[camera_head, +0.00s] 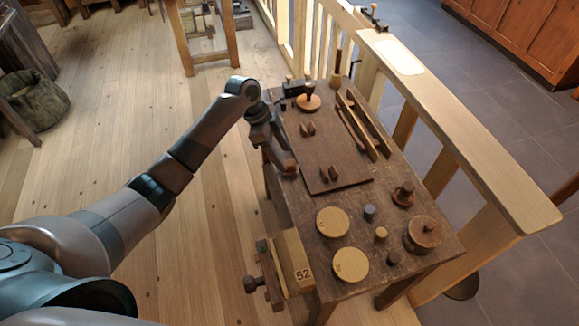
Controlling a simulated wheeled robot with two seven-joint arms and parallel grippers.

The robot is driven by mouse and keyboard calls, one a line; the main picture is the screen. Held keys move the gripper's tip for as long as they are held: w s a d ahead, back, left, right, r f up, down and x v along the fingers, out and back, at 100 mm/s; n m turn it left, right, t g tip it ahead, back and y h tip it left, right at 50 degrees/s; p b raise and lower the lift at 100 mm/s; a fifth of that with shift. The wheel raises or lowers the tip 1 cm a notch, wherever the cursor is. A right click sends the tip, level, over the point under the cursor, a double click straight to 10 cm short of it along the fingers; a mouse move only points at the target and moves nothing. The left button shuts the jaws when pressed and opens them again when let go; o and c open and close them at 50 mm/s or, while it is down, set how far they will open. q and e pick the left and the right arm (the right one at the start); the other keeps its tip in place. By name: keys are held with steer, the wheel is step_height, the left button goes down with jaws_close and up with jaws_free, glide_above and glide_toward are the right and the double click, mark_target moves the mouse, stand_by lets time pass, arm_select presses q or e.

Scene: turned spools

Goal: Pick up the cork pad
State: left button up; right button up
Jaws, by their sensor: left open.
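Two round tan discs lie flat near the table's front: one disc (332,222) and, nearer to me, another (350,264). Both carry small dark marks. I cannot tell for sure which is the cork pad. My left gripper (288,168) is at the left edge of the table, beside the dark flat board (345,174) and farther back than both discs. It is open, and I see nothing held in it; its fingers are small and dark here. My right gripper is not in view.
The dark wooden table (435,262) also bears a lidded round pot (422,235), a dark spool (403,194), small pegs and long wooden strips (362,125). A vise block marked 52 (293,262) sits at the front left edge. A railing (460,130) runs along the right.

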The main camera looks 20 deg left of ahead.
mark_target(290, 162)
arm_select(q)
steer(key=shift+d+f+p, duration=0.4)
steer(key=shift+f+p, duration=0.05)
steer(key=p+x, duration=0.1)
steer(key=x, duration=0.2)
steer(key=shift+w+d, duration=0.1)
steer(key=shift+d+f, duration=0.1)
steer(key=shift+f, duration=0.3)
steer(key=c, duration=1.2)
steer(key=shift+c, duration=0.2)
steer(key=shift+r, duration=0.15)
